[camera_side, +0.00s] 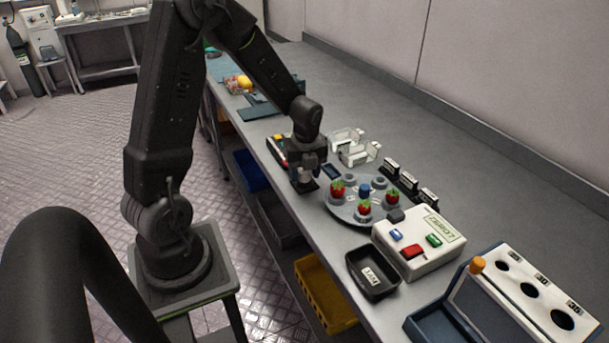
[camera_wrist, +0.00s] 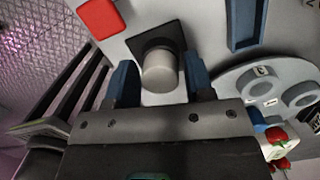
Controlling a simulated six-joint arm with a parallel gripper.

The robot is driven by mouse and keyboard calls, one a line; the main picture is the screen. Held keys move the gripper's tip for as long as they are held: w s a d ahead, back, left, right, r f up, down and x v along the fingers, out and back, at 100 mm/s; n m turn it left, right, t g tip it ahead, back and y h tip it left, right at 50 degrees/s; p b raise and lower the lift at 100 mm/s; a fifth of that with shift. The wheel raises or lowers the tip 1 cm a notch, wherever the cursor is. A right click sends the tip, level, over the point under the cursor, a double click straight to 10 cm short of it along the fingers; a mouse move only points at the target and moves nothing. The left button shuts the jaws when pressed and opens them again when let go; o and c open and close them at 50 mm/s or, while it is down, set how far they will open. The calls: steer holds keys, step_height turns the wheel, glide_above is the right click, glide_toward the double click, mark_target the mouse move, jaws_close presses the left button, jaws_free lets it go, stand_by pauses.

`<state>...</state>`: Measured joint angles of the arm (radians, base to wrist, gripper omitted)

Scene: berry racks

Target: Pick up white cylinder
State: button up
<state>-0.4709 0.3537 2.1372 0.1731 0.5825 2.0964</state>
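The white cylinder (camera_wrist: 160,72) stands on a dark square pad (camera_wrist: 147,38) in the wrist view. The two blue fingers of my gripper (camera_wrist: 162,82) are apart, one on each side of the cylinder, with narrow gaps to it. My gripper is open. In the side view my gripper (camera_side: 307,172) points down low over the bench, just left of the round rack. The cylinder is hard to make out there between the fingers.
The round rack (camera_side: 340,211) with several strawberries (camera_side: 364,207) stands close on the right. Clear glass-like holders (camera_side: 358,152) stand behind. A white button box (camera_side: 421,244) and a black tray (camera_side: 371,283) are nearer the camera. The bench edge is close on the left.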

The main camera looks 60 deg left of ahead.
steer(key=c, duration=0.7)
steer(key=shift+o, duration=0.2)
steer(key=shift+r, duration=0.1)
